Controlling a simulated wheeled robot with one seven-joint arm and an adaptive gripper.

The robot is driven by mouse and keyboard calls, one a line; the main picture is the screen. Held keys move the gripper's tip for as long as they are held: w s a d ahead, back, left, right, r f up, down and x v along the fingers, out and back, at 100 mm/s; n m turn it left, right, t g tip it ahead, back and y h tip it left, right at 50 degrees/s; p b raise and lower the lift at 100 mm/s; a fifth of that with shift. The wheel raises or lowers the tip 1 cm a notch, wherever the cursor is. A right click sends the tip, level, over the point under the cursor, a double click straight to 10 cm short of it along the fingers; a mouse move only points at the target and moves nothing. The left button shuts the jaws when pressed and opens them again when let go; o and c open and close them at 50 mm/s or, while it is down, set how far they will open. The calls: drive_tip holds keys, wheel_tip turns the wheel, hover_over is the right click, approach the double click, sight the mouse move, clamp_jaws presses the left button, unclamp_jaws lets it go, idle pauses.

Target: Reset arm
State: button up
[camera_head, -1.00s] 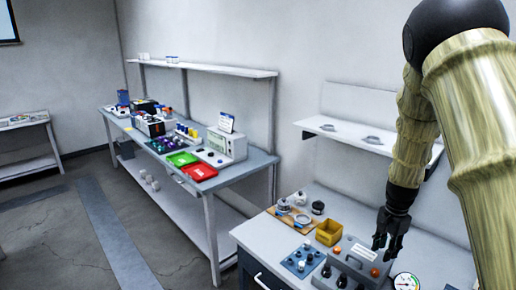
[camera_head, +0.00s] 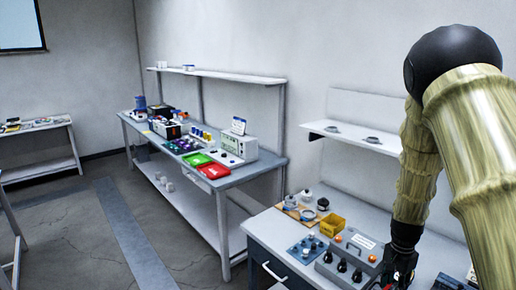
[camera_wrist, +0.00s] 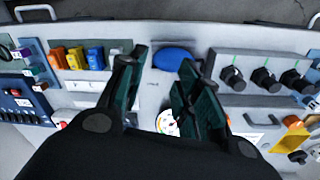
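My arm reaches in from the right of the head view. My gripper (camera_head: 396,279) is low over the near bench (camera_head: 270,230), at the right end of the grey control box (camera_head: 352,255). In the wrist view my gripper (camera_wrist: 160,75) has its dark green fingers spread apart, with nothing held between them. A blue oval object (camera_wrist: 175,57) lies just beyond the fingers, and a round white gauge (camera_wrist: 166,123) is partly hidden by the right finger.
The wrist view shows a panel with black knobs (camera_wrist: 265,78) at right and orange, yellow and blue blocks (camera_wrist: 75,57) at left. A yellow bin (camera_head: 332,224) stands behind the control box. A shelf (camera_head: 350,138) hangs above. Floor (camera_head: 120,235) is open at left.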

drive_tip(key=s+a+f+n+b, duration=0.1)
drive_tip(key=s+a+f+n, duration=0.3)
drive_tip(key=s+f, duration=0.85)
drive_tip(key=s+a+f+n+b, duration=0.1)
drive_tip(key=s+a+f+n, duration=0.2)
drive_tip(key=s+a+f, duration=0.2)
drive_tip(key=s+a+f+n+b, duration=0.1)
drive_tip(key=s+a+f, duration=0.4)
drive_tip(key=s, duration=0.6)
drive_tip(key=s+a+f+n, duration=0.4)
drive_tip(key=s+f, duration=0.2)
drive_tip(key=s, duration=0.2)
drive_tip(key=shift+s+a+f+n+y+b, duration=0.25)
drive_tip(key=shift+s+a+n+y+b, duration=0.05)
drive_tip(key=shift+s+a+b, duration=0.1)
